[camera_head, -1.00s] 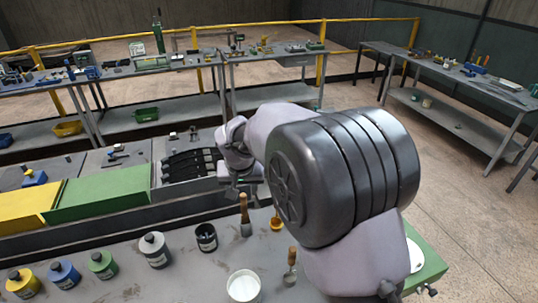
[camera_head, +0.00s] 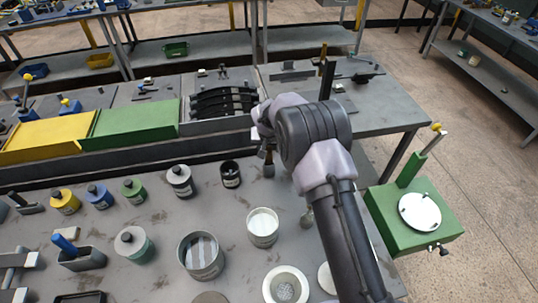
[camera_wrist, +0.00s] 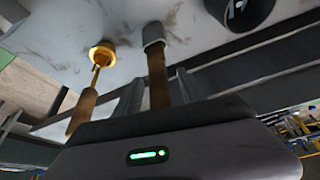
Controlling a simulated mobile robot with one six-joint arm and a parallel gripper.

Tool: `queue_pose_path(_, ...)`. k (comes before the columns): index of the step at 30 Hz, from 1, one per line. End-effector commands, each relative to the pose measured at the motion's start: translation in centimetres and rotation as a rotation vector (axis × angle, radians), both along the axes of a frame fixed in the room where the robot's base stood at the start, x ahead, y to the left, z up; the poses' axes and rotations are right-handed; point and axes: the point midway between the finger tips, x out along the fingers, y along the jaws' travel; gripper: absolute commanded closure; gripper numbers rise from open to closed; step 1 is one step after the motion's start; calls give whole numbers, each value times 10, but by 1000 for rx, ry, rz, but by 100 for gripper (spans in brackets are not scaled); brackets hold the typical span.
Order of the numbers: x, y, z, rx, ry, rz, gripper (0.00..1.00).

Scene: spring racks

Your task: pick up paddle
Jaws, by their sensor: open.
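Two wooden-handled tools show in the wrist view, and I cannot tell for sure which one is the paddle. One tool with a grey end (camera_wrist: 154,36) has its handle between the fingers of my gripper (camera_wrist: 158,80), which is open. Contact with the fingers is not clear. The other tool, with a brass-coloured collar (camera_wrist: 101,55), lies outside the fingers to the left. In the head view the grey-ended tool (camera_head: 268,168) is partly hidden by my arm, and a second tool (camera_head: 307,217) stands closer, beside the arm. My gripper is mostly hidden there.
A dark jar (camera_head: 230,174) stands left of the grey-ended tool. A white pot (camera_head: 263,228) and several paint bottles stand on the bench. Behind are a black-ribbed tray (camera_head: 222,103) and a green panel (camera_head: 138,122). A green box with a white disc (camera_head: 413,222) is at the right.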

Motion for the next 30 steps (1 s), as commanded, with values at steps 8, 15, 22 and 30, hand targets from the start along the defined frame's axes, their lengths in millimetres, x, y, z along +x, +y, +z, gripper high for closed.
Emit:
queue_pose_path(8,2,0,-3,0,-1,0,58)
queue_pose_path(15,2,0,-3,0,0,0,100)
queue_pose_path(22,2,0,-3,0,-1,0,100)
queue_pose_path(30,3,0,50,2,-5,-1,100)
